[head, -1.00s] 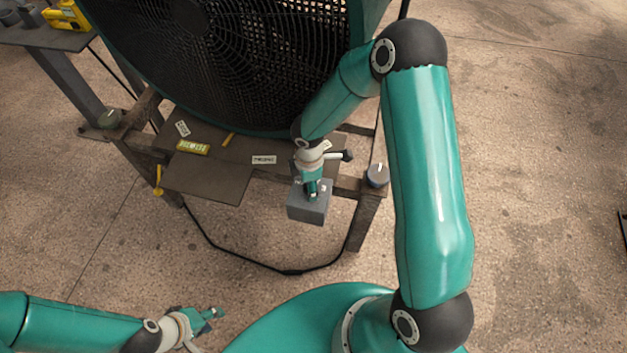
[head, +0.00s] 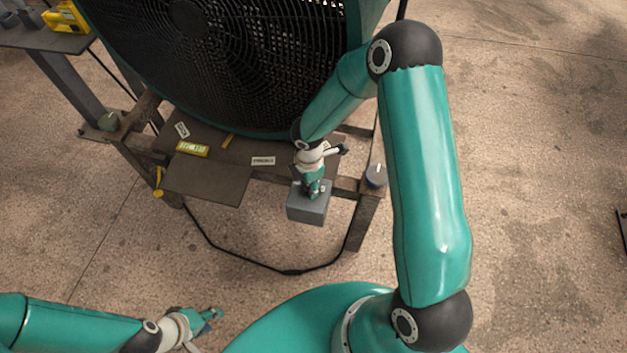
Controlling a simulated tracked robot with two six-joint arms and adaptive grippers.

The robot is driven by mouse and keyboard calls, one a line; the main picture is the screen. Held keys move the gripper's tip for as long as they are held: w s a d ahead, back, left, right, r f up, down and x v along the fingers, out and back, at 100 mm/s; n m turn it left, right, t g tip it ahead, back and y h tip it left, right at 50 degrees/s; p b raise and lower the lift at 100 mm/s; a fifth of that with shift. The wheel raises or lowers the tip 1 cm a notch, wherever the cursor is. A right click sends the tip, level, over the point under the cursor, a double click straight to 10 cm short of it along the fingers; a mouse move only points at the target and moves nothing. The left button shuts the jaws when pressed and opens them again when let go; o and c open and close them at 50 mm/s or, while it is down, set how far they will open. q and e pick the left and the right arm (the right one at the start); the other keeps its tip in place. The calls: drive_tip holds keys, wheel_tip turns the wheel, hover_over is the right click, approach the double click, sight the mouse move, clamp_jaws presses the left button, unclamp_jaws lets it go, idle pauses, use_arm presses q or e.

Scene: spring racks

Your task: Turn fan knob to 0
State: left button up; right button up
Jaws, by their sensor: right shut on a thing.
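The large fan (head: 240,60) with a black grille and teal rim stands on a dark rack. A grey control box (head: 308,209) is fixed at the rack's front. My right gripper (head: 313,193) points down onto the top of this box and is shut on the fan knob there. The fingers and wrist cover most of the knob, so its setting cannot be read. My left gripper (head: 214,314) is at the lower left, well away from the box. Its fingers are too small to tell whether they are open.
The rack shelf (head: 205,182) carries white labels and a yellow label (head: 193,148). A black cable (head: 290,271) loops below. A second table (head: 45,38) holds a yellow device (head: 66,17).

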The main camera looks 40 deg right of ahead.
drive_tip(key=n, duration=0.2)
drive_tip(key=n+p, duration=0.1)
drive_tip(key=shift+w+a+r+n, duration=0.1)
drive_tip(key=shift+w+a+n, duration=0.1)
drive_tip(key=shift+n, duration=0.2)
drive_tip(key=shift+n+p, duration=0.3)
drive_tip(key=shift+n, duration=0.2)
drive_tip(key=shift+d, duration=0.1)
drive_tip(key=o, duration=1.1)
drive_tip(key=shift+o, duration=0.2)
drive_tip(key=shift+s, duration=0.1)
wheel_tip(320, 180, up, 12)
drive_tip(key=shift+f, duration=0.2)
